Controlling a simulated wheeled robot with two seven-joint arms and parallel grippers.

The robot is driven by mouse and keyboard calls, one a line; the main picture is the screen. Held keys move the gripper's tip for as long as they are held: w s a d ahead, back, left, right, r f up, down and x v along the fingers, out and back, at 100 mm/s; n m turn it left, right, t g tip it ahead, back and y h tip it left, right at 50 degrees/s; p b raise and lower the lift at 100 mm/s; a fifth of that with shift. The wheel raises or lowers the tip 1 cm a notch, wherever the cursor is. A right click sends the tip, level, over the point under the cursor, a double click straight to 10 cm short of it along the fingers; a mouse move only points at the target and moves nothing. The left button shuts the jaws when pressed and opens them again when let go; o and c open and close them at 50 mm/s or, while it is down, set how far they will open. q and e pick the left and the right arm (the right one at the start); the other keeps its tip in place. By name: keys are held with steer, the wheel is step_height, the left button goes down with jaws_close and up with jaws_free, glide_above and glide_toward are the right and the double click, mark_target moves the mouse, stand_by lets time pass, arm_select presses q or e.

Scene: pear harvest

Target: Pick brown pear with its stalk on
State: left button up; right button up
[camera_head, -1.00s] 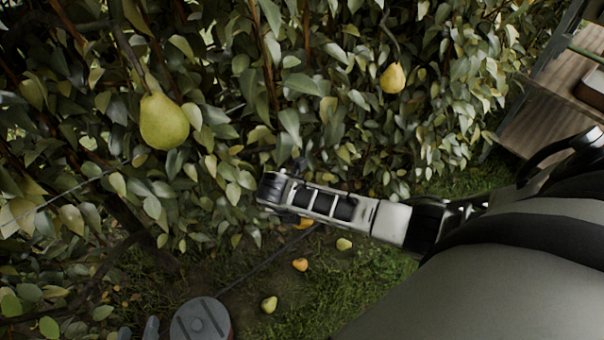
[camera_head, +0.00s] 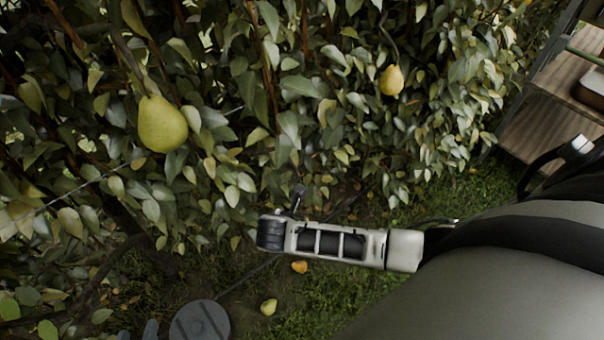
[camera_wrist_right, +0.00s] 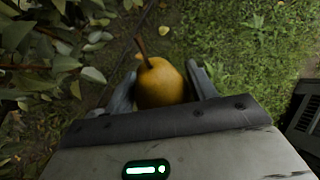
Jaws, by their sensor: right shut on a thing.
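In the right wrist view a brown-yellow pear (camera_wrist_right: 165,84) sits between the two fingers of my right gripper (camera_wrist_right: 164,90), which is shut on it. Its brown stalk (camera_wrist_right: 143,52) is on and points up and left. A large green-yellow pear (camera_head: 162,124) and a smaller yellow pear (camera_head: 392,80) hang in the foliage.
Dense leaves and branches (camera_head: 290,85) fill the upper view. A wooden shelf (camera_head: 545,130) stands at the right. Thin wires cross the foliage at left.

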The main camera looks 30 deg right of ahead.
steer(key=s+a+t+h, duration=0.2)
steer(key=s+t, duration=0.1)
steer(key=shift+f+m, duration=0.1)
steer(key=shift+m, duration=0.2)
steer(key=s+t, duration=0.1)
steer(key=s+a+t+h+b, duration=0.1)
steer(key=s+t+h+b, duration=0.1)
steer(key=shift+a+m, duration=0.3)
steer(key=shift+m, duration=0.1)
